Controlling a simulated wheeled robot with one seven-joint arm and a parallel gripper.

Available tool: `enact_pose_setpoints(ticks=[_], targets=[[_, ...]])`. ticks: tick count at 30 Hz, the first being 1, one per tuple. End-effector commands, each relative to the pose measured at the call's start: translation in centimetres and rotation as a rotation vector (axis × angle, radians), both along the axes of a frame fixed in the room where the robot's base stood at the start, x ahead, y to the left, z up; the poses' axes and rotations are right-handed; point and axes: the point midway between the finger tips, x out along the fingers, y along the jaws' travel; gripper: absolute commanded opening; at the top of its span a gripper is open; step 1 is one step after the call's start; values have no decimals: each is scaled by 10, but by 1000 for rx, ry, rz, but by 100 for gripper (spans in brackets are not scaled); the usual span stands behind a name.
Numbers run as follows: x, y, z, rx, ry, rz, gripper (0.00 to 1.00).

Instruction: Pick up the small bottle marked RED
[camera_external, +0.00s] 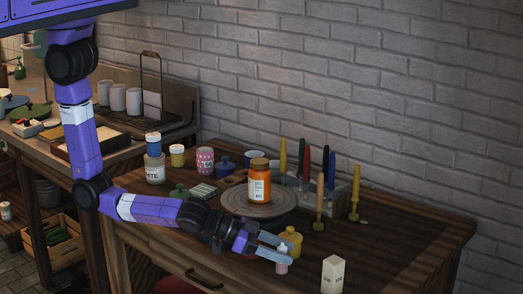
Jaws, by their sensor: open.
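My gripper (283,253) is low over the front part of the wooden table, with its fingers apart and pointing right. A small bottle with a pinkish body and a pale top (282,267) is at the fingertips, seemingly between them; I cannot tell whether either finger touches it. Its label is too small to read, so I cannot confirm the word RED. The fingers hide part of it.
A yellow pot (293,237) stands close behind the fingertips. An orange jar (260,187) stands on a round turntable (235,207). Upright coloured tools stand in a rack (341,196) at the back.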

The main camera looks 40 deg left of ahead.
Motion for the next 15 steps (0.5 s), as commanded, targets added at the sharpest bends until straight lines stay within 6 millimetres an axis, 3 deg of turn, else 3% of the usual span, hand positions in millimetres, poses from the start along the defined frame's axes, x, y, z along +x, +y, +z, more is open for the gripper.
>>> enact_pose_setpoints(ticks=[6,15], targets=[[13,-19,-8,0,-2,-2,52],[16,-22,-10,-1,-1,-1,52]])
